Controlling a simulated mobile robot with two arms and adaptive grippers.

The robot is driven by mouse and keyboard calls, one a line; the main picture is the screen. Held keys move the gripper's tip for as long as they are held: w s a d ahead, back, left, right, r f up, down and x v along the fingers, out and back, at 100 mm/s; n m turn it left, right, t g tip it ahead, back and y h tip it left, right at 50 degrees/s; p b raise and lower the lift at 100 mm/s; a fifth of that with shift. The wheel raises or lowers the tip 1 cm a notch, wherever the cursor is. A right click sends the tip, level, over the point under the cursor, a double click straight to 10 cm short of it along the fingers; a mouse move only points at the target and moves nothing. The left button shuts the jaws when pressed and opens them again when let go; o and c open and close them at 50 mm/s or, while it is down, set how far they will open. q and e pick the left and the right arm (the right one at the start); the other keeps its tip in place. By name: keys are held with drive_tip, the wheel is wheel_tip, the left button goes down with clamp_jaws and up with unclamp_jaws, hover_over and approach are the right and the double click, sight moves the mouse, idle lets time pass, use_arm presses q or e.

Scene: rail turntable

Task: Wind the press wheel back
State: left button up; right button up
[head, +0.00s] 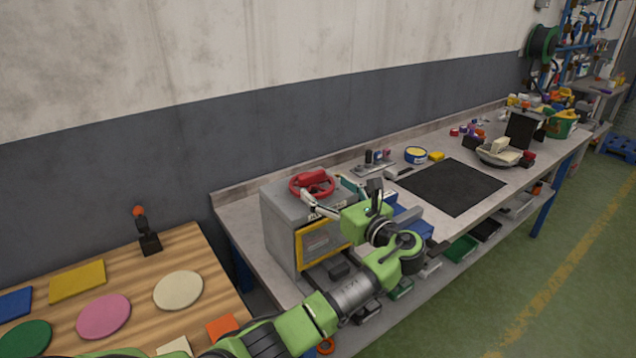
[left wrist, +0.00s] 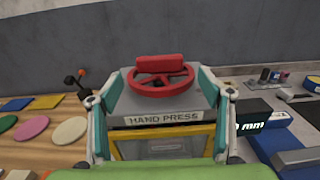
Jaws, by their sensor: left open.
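The press wheel (head: 312,184) is a red spoked hand wheel with a red block-shaped grip on its rim. It lies on top of the grey hand press (head: 277,228), which has a yellow-framed front. In the left wrist view the wheel (left wrist: 161,80) sits between and beyond my open fingers, above a "HAND PRESS" label (left wrist: 160,119). My left gripper (head: 340,198) is open and empty at the front right of the press top, and the picture does not show it touching the wheel. My right gripper is not in view.
The press stands at the left end of a grey workbench (head: 353,178). A black mat (head: 452,187) lies to its right, with a blue and yellow tape roll (head: 416,155) behind. A wooden table (head: 199,262) with coloured discs stands left. A wall runs behind.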

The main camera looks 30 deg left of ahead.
use_arm(q)
drive_tip(key=v, duration=0.6)
drive_tip(key=shift+d, duration=0.15)
